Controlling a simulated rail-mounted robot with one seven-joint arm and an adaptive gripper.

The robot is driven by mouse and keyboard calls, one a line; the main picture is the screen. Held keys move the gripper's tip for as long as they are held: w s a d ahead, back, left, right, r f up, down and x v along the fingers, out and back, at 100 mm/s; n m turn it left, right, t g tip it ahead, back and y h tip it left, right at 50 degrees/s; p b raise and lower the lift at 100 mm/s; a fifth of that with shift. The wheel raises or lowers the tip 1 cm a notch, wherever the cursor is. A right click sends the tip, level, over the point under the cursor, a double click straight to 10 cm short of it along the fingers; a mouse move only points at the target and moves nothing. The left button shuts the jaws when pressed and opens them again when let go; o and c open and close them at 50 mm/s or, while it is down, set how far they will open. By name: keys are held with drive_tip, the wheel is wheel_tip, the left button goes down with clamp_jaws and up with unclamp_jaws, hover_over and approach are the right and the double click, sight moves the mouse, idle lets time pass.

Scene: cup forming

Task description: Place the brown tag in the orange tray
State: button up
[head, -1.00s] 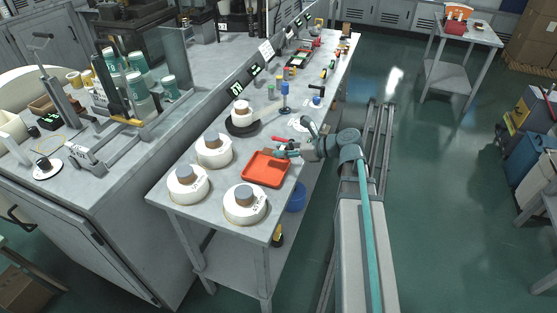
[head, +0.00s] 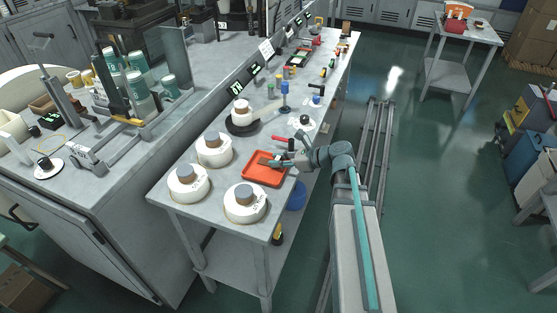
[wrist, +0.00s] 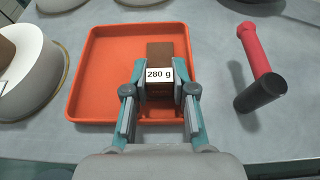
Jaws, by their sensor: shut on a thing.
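The orange tray (head: 264,178) lies on the grey bench among the white rolls, and it fills the left middle of the wrist view (wrist: 98,80). My gripper (wrist: 160,94) is over the right part of the tray, with its fingers on both sides of the brown tag (wrist: 166,54). The tag has a white label reading "280 g". It also shows small in the head view (head: 264,161), at the tip of my gripper (head: 272,162). My gripper is shut on the tag. Whether the tag touches the tray floor, I cannot tell.
A red-and-black handled tool (wrist: 258,65) lies just right of the tray. Several small coloured items stand farther back along the bench. The tray's left part is empty.

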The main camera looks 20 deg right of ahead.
drive_tip(key=o, duration=0.7)
drive_tip(key=shift+r, duration=0.15)
drive_tip(key=b+v, duration=0.1)
drive_tip(key=v, duration=1.1)
drive_tip(key=shift+r, duration=0.1)
